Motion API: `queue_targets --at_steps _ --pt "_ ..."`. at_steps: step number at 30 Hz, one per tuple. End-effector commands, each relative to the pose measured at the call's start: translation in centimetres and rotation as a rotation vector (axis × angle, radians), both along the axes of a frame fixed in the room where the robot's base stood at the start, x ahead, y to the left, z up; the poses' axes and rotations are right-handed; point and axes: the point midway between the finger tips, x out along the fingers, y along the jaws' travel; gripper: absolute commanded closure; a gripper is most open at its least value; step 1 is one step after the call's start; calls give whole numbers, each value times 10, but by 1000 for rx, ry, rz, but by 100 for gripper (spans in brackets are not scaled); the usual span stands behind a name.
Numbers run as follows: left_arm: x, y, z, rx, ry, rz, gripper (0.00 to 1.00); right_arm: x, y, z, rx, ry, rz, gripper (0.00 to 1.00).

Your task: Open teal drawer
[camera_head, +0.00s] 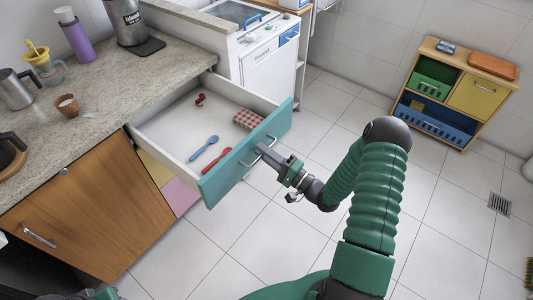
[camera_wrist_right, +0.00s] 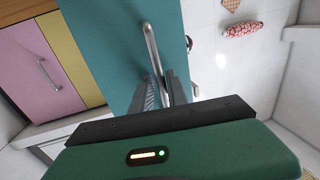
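The teal drawer (camera_head: 245,158) is pulled far out from under the counter, its white inside open to view. Its front also fills the upper middle of the right wrist view (camera_wrist_right: 110,40). The metal drawer handle (camera_wrist_right: 152,48) runs down between the fingers of my right gripper (camera_wrist_right: 165,88). The fingers are close on both sides of it, and the gripper looks shut on the handle. In the head view my right gripper (camera_head: 268,155) is at the drawer front's outer face. Only a sliver of what may be my left gripper (camera_head: 103,293) shows at the bottom edge; its fingers cannot be made out.
The drawer holds a blue spoon (camera_head: 205,147), a red utensil (camera_head: 216,159) and a checkered cloth (camera_head: 248,119). A wooden cabinet door (camera_head: 90,215) is at the left. The counter (camera_head: 115,80) carries jugs and cups. The tiled floor on the right is clear up to a shelf unit (camera_head: 460,90).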

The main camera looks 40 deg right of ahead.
Motion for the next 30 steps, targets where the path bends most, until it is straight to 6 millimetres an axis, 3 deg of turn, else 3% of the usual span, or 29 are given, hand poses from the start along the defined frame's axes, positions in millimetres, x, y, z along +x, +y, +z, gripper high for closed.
queue_targets --at_steps 5,15,21,30 --pt "0 0 2 0 0 0 64 -17 -6 -4 1 1 -3 81" --pt "0 0 6 0 0 0 64 -107 -33 -24 3 4 -5 81" --pt "0 0 7 0 0 0 64 -147 -44 -33 2 3 -3 81" --pt "0 0 7 0 0 0 64 -158 -47 -35 2 3 -1 81"
